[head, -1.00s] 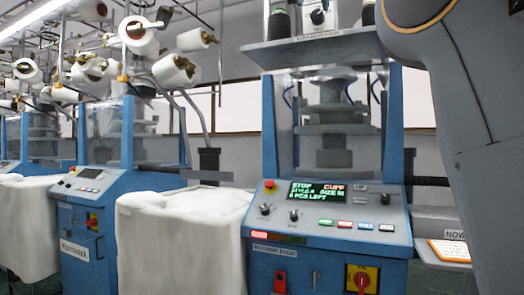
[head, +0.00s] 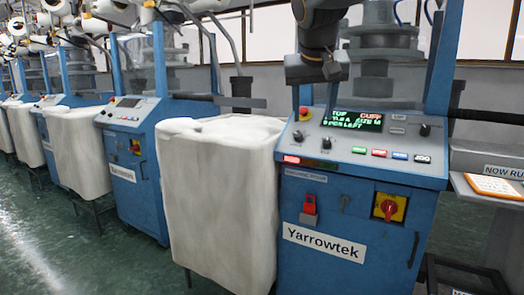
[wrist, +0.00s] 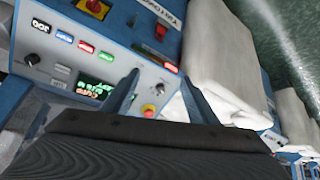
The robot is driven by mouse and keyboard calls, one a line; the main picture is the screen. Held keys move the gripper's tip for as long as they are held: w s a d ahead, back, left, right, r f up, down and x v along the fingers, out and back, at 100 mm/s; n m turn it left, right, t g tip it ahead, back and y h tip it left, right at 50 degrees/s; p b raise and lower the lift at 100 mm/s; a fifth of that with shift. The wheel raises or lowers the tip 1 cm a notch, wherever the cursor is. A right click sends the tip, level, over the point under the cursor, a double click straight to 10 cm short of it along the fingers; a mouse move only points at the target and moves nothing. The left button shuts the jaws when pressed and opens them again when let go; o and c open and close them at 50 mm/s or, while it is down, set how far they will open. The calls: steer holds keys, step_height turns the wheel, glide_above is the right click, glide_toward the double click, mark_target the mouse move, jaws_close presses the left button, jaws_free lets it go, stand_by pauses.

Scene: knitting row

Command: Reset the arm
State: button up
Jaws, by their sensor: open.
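My gripper (head: 322,72) hangs in front of the blue knitting machine, just above its control panel in the head view. In the wrist view its two fingers (wrist: 158,98) stand apart with nothing between them. The grey control panel (head: 365,168) carries a lit screen (head: 355,121) with green and red text, partly legible, including "CUFF" and "LEFT". In the wrist view the panel (wrist: 45,62) appears turned over, with the emergency stop (wrist: 149,110) beyond the fingers.
A white fabric-covered bin (head: 215,205) stands left of the machine. More blue machines (head: 137,170) and bins line up further left. A red-yellow rotary switch (head: 389,207) is on the machine front. A side shelf (head: 465,190) holds an orange-framed card (head: 496,187). Green floor (head: 110,260) is open at lower left.

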steer(key=s+a+f+n+g+y, duration=0.25)
steer(key=s+f+g, duration=0.45)
steer(key=s+f, duration=2.3)
steer(key=d+r+m+h+p, duration=0.1)
steer(key=d+r+m+p, duration=0.1)
steer(key=d+r+p, duration=0.7)
steer(key=p, duration=0.7)
steer(key=shift+s+d+r, duration=0.2)
steer(key=shift+s, duration=0.05)
